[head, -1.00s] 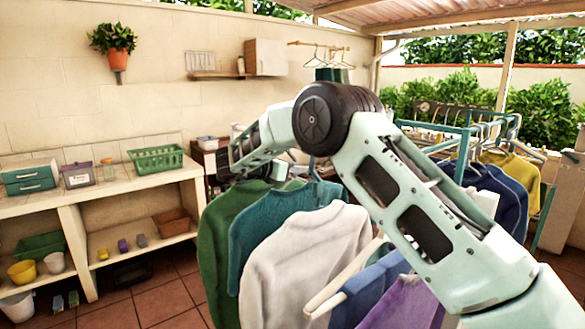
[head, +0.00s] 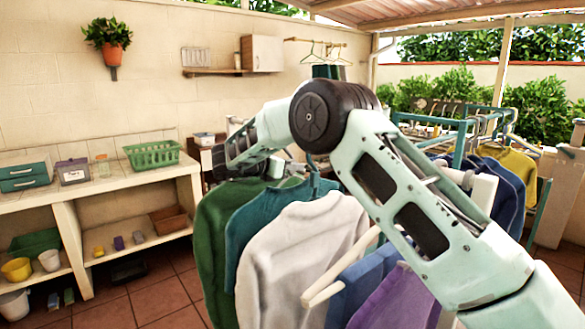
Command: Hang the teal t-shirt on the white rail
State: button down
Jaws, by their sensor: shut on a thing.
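A teal t-shirt (head: 262,215) hangs from a teal hanger between a dark green garment (head: 213,235) and a light grey one, which covers much of its front. My arm crosses the view from the lower right, bends at a black joint and runs down to the left above these garments. My wrist shows as a dark and pale green part over the green garment. The gripper's fingers cannot be made out, so what they hold is hidden. A white rail (head: 345,265) shows at lower centre, partly hidden by my arm.
The grey garment (head: 290,255) and a purple one (head: 395,300) hang close in front. A teal rack (head: 463,140) with blue and yellow shirts stands at right. A shelf unit (head: 110,185) with baskets lines the left wall.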

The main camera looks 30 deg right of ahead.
jog(key=shift+f, duration=0.3)
jog(key=c, duration=1.3)
grip_release()
jog(key=a+b, duration=0.1)
jog(key=a, duration=0.2)
jog(key=s+a+b, duration=0.1)
jog(key=a+b, duration=0.1)
jog(key=a, duration=0.2)
jog(key=s+a+b, duration=0.1)
jog(key=a+b, duration=0.1)
jog(key=a, duration=0.1)
jog(key=shift+a+f, duration=0.1)
jog(key=shift+a, duration=0.2)
jog(key=shift+s+a+b, duration=0.1)
jog(key=shift+a+b, duration=0.2)
jog(key=shift+a, duration=0.25)
jog(key=shift+a, duration=0.1)
